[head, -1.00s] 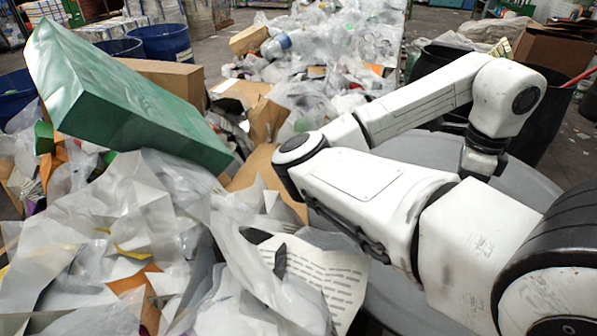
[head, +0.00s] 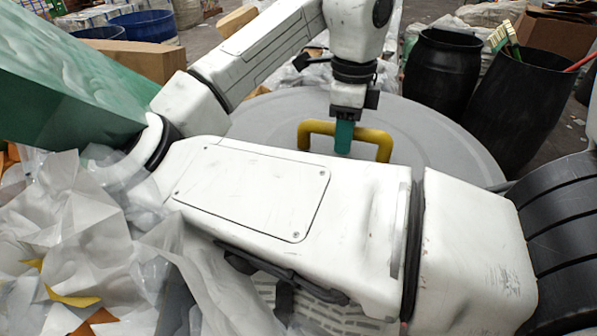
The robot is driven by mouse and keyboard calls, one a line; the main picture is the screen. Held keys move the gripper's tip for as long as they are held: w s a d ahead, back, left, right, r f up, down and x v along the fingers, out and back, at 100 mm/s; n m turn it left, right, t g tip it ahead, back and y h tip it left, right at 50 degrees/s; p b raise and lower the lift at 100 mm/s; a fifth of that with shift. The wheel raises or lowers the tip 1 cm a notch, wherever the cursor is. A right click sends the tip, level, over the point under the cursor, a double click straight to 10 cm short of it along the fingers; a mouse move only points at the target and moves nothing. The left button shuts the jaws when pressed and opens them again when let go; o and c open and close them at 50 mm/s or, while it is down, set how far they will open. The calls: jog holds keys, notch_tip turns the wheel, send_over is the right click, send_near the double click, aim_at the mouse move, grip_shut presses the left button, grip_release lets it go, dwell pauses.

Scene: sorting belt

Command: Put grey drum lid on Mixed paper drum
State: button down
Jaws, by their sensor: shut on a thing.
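The grey drum lid (head: 440,140) is a wide round disc in the middle of the head view, partly behind my arm. Its yellow arched handle (head: 382,147) stands up from the top. My gripper (head: 344,138) points down with teal fingers and is shut on the middle of this handle. The lid looks about level. What lies under it is hidden, so I cannot tell whether it rests on anything. No drum in view shows a readable Mixed paper label.
Two open black drums (head: 440,78) stand behind the lid at right, one holding a brush (head: 505,38). Blue drums (head: 143,26) stand at the back left. A green slab (head: 65,85) and piled paper and plastic (head: 70,225) crowd the left.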

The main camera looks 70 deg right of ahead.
jog(key=shift+f, duration=4.8)
jog(key=shift+f, duration=0.1)
jog(key=c, duration=0.8)
grip_release()
